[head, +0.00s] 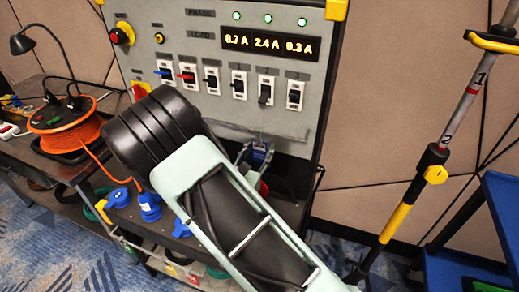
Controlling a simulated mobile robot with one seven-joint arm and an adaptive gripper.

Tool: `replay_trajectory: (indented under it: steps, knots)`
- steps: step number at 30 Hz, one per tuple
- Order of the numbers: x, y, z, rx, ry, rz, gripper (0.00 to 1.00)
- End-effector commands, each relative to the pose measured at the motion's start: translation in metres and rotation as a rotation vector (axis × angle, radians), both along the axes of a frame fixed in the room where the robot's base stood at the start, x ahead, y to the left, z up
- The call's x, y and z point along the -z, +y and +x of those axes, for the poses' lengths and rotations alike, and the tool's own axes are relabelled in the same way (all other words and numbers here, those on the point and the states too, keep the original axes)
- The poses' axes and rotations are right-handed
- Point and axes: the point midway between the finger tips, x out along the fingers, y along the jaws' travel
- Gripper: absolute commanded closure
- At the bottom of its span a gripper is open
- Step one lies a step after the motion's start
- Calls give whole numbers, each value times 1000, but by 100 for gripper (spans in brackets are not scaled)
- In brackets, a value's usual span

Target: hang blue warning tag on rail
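The grey switch panel (160,75) stands behind the cart top. A thin pale rail-like strip (225,124) runs along its lower front. My gripper (257,152) is just below the strip's right part, beyond my arm, and shows small. A small blue piece with a pale mark, possibly the blue warning tag (260,154), is at its fingertips. I cannot tell whether the fingers are shut on it or whether it touches the strip. My arm hides much of the cart top and part of the panel's lower left.
Blue plugs (149,206) lie on the cart top left of my arm. An orange cable reel (66,129) and black lamp (22,44) are further left. A yellow-and-black pole (402,210) and blue shelving (465,275) stand at the right. Bare wall lies between panel and pole.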

Motion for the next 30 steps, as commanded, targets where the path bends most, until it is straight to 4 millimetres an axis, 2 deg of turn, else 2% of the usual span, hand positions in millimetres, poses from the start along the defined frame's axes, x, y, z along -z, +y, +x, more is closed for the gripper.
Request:
replay_trajectory:
  steps: [1,3,14,17,24,30]
  knots:
    - [0,0,0,0,0,0,54]
    - [0,0,0,0,0,0,48]
    - [0,3,-5,-1,1,1,48]
    - [0,9,-18,-4,1,0,48]
    - [0,28,-66,-4,2,1,48]
    - [0,41,-97,-3,1,1,48]
